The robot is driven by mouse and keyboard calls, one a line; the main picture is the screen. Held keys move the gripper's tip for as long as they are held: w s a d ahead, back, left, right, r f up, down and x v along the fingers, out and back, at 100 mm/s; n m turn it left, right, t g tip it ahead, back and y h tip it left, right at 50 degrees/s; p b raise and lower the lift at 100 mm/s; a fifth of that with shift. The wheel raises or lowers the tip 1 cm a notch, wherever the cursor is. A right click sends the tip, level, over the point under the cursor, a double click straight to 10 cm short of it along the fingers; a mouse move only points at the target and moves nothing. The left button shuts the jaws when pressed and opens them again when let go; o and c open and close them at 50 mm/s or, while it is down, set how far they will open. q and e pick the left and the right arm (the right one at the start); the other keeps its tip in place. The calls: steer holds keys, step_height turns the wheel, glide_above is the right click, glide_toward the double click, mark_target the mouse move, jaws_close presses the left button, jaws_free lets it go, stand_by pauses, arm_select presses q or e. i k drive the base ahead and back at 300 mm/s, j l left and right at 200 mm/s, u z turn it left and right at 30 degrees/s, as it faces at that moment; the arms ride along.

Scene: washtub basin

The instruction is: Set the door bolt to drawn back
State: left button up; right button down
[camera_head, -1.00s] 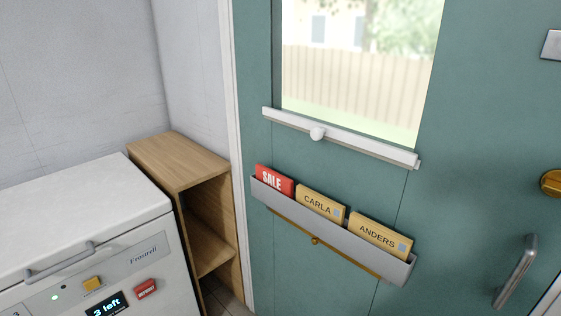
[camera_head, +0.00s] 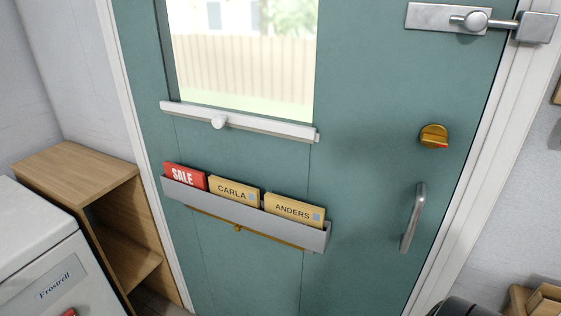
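The door bolt (camera_head: 446,17) is a grey metal slide bolt with a round knob (camera_head: 474,20), at the upper right of the green door (camera_head: 365,150). Its bar runs right from the plate across the door's edge to a metal keeper (camera_head: 537,27) on the white frame, and its end appears to sit in that keeper. Neither gripper shows in the head view. A dark rounded shape at the bottom right edge is too cropped to identify.
A brass thumb-turn (camera_head: 434,136) and a grey pull handle (camera_head: 413,217) sit below the bolt. A grey letter rack (camera_head: 245,213) with several cards hangs mid-door, under a window. A wooden shelf (camera_head: 75,172) and a white appliance (camera_head: 35,245) stand at left.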

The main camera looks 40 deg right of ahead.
mark_target(476, 21)
steer(key=z, duration=2.2)
